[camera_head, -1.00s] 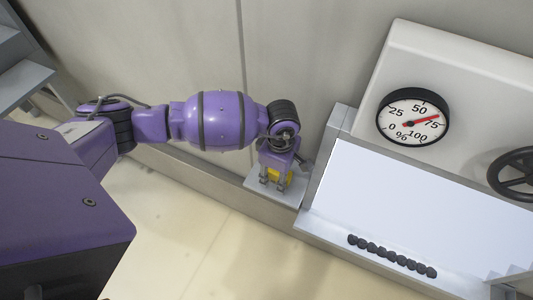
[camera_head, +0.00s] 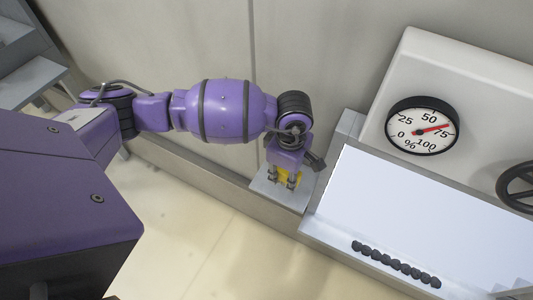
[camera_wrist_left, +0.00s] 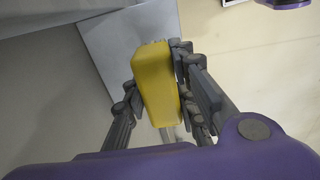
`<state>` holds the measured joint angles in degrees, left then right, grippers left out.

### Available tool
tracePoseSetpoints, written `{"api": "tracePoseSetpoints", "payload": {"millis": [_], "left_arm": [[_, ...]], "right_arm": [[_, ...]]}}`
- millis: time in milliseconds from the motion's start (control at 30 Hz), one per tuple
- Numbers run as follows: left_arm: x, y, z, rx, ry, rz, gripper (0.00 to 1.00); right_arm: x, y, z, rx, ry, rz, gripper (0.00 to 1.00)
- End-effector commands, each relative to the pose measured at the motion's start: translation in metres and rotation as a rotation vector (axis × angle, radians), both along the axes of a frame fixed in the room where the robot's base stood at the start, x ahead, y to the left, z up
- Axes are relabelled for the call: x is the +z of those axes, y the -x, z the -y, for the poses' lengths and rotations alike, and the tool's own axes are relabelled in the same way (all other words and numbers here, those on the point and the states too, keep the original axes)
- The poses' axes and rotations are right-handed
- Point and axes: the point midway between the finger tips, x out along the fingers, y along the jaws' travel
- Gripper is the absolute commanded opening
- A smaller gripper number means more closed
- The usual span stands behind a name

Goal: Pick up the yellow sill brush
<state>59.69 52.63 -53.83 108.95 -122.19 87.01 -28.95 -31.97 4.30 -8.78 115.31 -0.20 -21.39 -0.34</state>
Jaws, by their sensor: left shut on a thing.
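In the head view the brush (camera_head: 285,177) shows only partly, behind the fingers. My left gripper (camera_head: 282,182) is shut on it, with fingers on both sides; it also shows in the left wrist view (camera_wrist_left: 160,100). The brush is over a small grey shelf (camera_head: 264,190); I cannot tell whether it touches the shelf. My right gripper is not in view.
To the right is a white-topped sill (camera_head: 400,210) with a row of black knobs (camera_head: 395,264) along its front. Above it is a panel with a percent gauge (camera_head: 422,126) and a black handwheel (camera_head: 518,187). Pale floor (camera_head: 190,235) lies open below.

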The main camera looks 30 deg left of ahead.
Motion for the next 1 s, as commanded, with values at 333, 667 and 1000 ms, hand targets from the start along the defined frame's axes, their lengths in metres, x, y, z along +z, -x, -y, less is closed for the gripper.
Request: {"api": "tracePoseSetpoints", "payload": {"millis": [333,667,1000], "left_arm": [[0.061,0.067,0.043,-0.007,0.003,0.006,0.0],[0.078,0.099,0.063,-0.003,0.001,0.006,0.0],[0.079,0.101,0.064,-0.001,0.0,0.006,0.23]], "right_arm": [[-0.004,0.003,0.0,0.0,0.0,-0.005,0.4],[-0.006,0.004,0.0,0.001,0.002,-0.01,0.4],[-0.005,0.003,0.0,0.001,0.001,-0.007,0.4]]}}
